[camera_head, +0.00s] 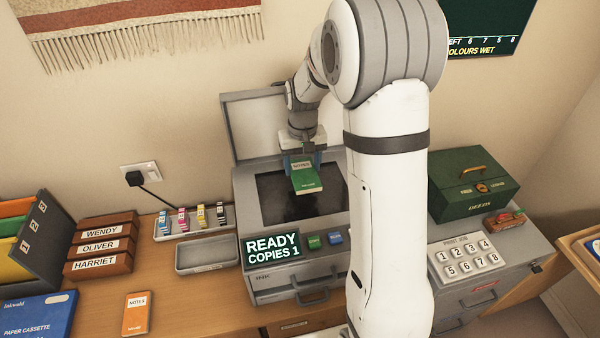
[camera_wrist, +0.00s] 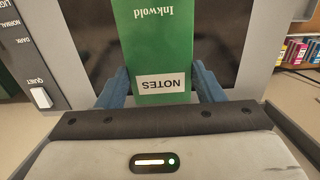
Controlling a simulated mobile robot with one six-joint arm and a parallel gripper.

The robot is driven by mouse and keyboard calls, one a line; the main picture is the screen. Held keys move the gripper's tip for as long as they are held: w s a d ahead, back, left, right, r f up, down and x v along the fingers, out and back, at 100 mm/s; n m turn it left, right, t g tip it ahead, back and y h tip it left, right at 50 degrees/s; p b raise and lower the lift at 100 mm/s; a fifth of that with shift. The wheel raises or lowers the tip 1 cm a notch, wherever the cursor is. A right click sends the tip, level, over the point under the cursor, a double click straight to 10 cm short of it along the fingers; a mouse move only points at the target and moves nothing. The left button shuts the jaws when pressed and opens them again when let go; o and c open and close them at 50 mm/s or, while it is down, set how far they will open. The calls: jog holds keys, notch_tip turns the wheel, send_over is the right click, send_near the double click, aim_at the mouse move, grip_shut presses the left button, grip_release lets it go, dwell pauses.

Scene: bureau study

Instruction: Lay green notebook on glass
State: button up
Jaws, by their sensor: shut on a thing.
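The green notebook (camera_head: 305,176) has a white NOTES label and is held by my gripper (camera_head: 302,160) over the copier's dark glass (camera_head: 270,199). My gripper is shut on it, with blue fingers at its two sides. The notebook (camera_wrist: 162,45) and the gripper's fingers (camera_wrist: 160,88) also show in the wrist view, with the dark glass (camera_wrist: 95,30) behind. The copier lid (camera_head: 262,125) stands open at the back. I cannot tell whether the notebook touches the glass.
The copier's READY COPIES 1 display (camera_head: 271,250) is at its front. An orange notebook (camera_head: 137,313), a grey tray (camera_head: 206,255) and ink cartridges (camera_head: 190,220) are left of the copier. A green box (camera_head: 472,185) and number pad (camera_head: 467,256) are on the right.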

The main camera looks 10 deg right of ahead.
aim_at(302, 176)
notch_tip(302, 176, down, 5)
jog(key=shift+r+p, duration=0.15)
jog(key=shift+p, duration=0.6)
jog(key=shift+w+f, duration=0.2)
jog(key=shift+f, duration=0.15)
jog(key=shift+f, duration=0.25)
jog(key=o, duration=1)
jog(key=shift+r, duration=0.1)
